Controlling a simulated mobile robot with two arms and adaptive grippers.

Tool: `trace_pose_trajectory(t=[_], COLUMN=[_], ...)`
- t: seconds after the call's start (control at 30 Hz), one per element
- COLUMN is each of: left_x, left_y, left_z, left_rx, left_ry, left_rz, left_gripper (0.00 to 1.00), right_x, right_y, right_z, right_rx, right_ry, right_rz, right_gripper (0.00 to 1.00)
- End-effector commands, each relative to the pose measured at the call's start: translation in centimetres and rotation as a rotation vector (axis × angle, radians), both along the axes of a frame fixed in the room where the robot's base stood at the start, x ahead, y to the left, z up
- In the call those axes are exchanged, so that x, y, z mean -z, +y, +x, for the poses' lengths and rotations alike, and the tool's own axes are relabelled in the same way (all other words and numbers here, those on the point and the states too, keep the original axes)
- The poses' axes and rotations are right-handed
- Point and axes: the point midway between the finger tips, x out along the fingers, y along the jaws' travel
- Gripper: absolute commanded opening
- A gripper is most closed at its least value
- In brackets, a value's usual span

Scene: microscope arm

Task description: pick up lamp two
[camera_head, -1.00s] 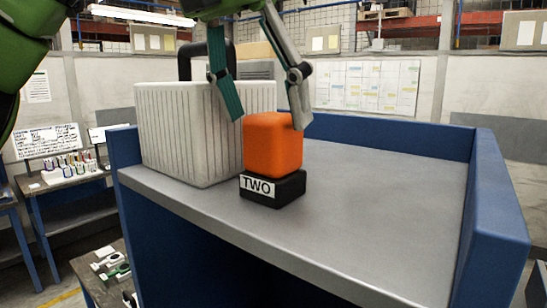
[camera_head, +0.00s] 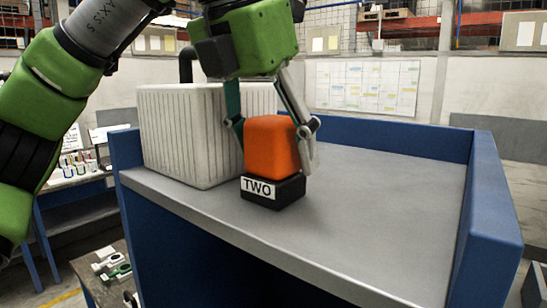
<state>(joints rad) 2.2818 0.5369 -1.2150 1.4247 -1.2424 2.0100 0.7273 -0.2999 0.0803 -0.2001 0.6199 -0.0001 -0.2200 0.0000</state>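Lamp two (camera_head: 271,148) has an orange rounded block on a black base with a white label reading "TWO". It stands upright on the grey top of the blue bench (camera_head: 370,200), near its front edge. My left gripper (camera_head: 276,160) comes down from above with its fingers on either side of the orange block. The right finger reaches down along the block's right side; the left finger is partly hidden behind it. The fingers are spread around the lamp, and I cannot tell whether they touch it. My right gripper is not in view.
A white ribbed box (camera_head: 185,135) stands just left of the lamp on the bench. Raised blue walls (camera_head: 490,200) edge the bench at the right and back. The grey top right of the lamp is clear. A side table with small items (camera_head: 75,165) is at the far left.

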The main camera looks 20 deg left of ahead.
Motion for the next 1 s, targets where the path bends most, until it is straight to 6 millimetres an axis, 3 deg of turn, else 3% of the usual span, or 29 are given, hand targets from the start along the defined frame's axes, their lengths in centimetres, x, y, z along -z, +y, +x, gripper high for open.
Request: trace_pose_trajectory(t=[0.03,0.13,0.17,0.67,0.87,1.0], left_x=[0.0,0.0,0.0,-0.9,-3.4,-7.0], left_y=[0.0,0.0,0.0,-0.1,-0.1,-2.5], left_z=[0.0,0.0,0.0,0.0,-0.1,-2.0], left_rx=[0.000,0.000,0.000,0.001,-0.003,0.000], left_ry=[0.000,0.000,0.001,0.000,-0.007,-0.008], left_rz=[0.000,0.000,0.000,0.001,0.000,0.003], left_gripper=[0.47,0.21,0.17,0.17,0.17,0.17], right_x=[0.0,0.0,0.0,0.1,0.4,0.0], right_y=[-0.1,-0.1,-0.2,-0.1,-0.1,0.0], right_z=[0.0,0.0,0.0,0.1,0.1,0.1], right_rx=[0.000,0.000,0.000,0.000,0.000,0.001], right_ry=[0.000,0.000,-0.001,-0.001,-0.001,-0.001], right_rz=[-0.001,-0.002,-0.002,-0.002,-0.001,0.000], right_gripper=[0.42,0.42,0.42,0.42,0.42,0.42])
